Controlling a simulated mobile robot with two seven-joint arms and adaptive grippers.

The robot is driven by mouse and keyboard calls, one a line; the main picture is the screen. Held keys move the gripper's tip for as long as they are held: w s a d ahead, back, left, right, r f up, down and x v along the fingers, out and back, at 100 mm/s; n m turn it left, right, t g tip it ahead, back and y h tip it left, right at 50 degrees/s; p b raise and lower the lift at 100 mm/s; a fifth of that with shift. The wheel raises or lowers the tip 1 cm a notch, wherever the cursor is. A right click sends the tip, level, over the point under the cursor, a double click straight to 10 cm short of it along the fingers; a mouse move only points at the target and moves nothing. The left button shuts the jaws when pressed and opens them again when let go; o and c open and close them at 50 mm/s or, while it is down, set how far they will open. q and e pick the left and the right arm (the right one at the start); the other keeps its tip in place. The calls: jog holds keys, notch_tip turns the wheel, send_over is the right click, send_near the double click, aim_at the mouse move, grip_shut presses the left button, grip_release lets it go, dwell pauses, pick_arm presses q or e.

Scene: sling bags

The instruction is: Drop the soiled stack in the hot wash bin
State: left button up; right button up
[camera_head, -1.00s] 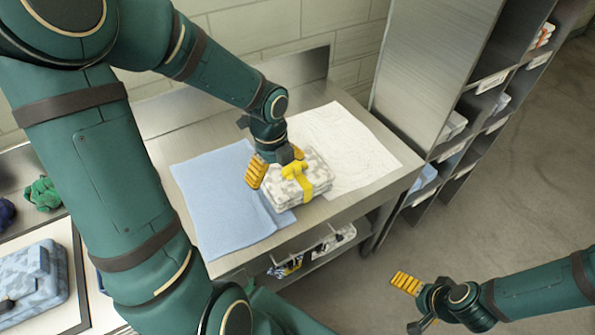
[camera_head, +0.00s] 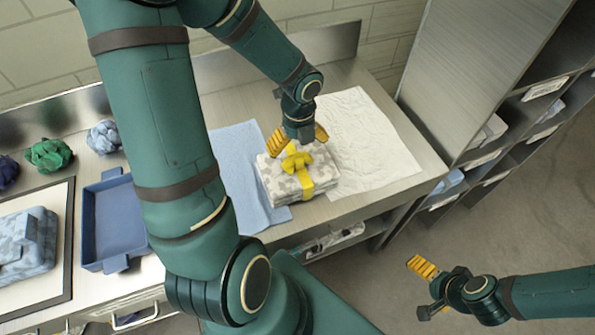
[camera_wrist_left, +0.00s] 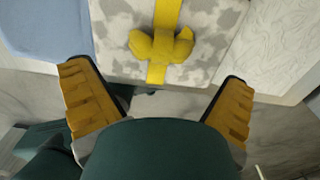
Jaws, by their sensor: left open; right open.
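A folded grey-and-white mottled stack (camera_head: 279,185) tied with a yellow band and bow (camera_head: 297,160) rests on the metal table, across the edges of a blue cloth and a white cloth. My left gripper (camera_head: 299,139) is open just above and behind the bow. In the left wrist view, its two yellow fingers (camera_wrist_left: 158,108) are spread wide, with the stack (camera_wrist_left: 115,50) and its bow (camera_wrist_left: 161,46) beyond them, nothing between the pads. My right gripper (camera_head: 430,287) is open and empty over the floor at lower right. I cannot tell which container is the hot wash bin.
The blue cloth (camera_head: 236,150) and white cloth (camera_head: 362,140) lie on the table. A blue tray (camera_head: 117,225), cloth bundles (camera_head: 48,154) and a blue mottled stack (camera_head: 22,240) are at left. A shelf unit (camera_head: 490,90) stands at right. The floor at lower right is clear.

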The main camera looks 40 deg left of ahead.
aim_at(298, 156)
pick_arm(q)
jog(key=shift+f+b, duration=0.85)
jog(key=shift+f, duration=2.1)
jog(key=shift+c, duration=0.3)
jog(key=c, duration=1.2)
